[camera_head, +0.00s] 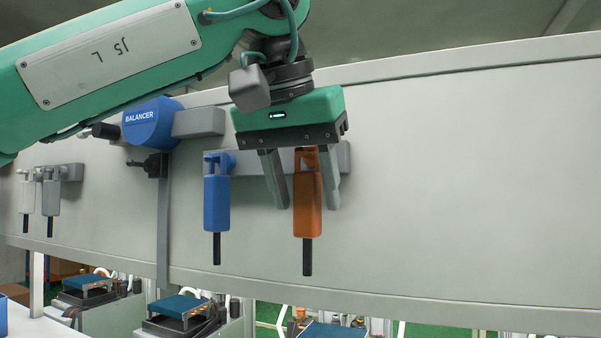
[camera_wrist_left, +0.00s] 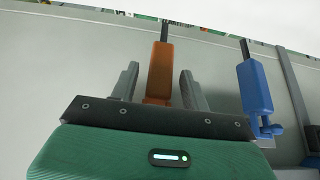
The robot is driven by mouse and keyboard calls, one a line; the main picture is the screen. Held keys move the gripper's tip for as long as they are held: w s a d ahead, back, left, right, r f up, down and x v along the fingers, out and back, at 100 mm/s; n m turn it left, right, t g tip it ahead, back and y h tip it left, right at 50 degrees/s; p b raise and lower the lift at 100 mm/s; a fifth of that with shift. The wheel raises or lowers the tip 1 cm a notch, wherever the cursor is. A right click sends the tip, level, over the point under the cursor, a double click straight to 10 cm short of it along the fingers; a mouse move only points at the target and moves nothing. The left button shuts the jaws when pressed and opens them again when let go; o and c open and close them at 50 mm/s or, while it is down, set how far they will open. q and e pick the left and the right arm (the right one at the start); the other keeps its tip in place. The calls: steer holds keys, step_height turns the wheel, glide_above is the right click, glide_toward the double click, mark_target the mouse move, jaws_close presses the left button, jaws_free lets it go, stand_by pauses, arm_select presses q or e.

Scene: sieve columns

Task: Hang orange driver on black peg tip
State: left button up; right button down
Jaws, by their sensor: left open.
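The orange driver (camera_head: 308,205) is upright with its black bit pointing down, in front of the grey panel. My left gripper (camera_head: 306,205) reaches down over it from above. Its two grey fingers stand apart on either side of the driver's body, with gaps visible, so it is open. The left wrist view shows the orange driver (camera_wrist_left: 160,75) between the spread fingers (camera_wrist_left: 158,72). The black peg tip is hidden behind the gripper and the driver's top, so I cannot tell how the driver is held up. My right gripper is not in view.
A blue driver (camera_head: 216,203) hangs close by on the left, near the grey bracket (camera_head: 344,157). Further left are a blue balancer (camera_head: 152,125) and two pale drivers (camera_head: 50,195). The panel (camera_head: 470,170) to the right is bare. Fixtures stand below.

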arm_select(q)
steer(key=shift+w, duration=0.1)
steer(key=shift+r, duration=0.2)
steer(key=b+v, duration=0.2)
steer(key=v, duration=0.2)
steer(key=shift+s+a+r+b, duration=0.15)
steer(key=shift+s+a+b, duration=0.05)
steer(key=shift+a+b, duration=0.1)
glide_toward(299, 182)
steer(key=d+v, duration=0.1)
steer(key=v, duration=0.2)
steer(key=shift+w+a+r+p, duration=0.1)
steer(key=shift+a+r+p, duration=0.15)
steer(key=shift+a, duration=0.35)
steer(key=shift+w+f, duration=0.1)
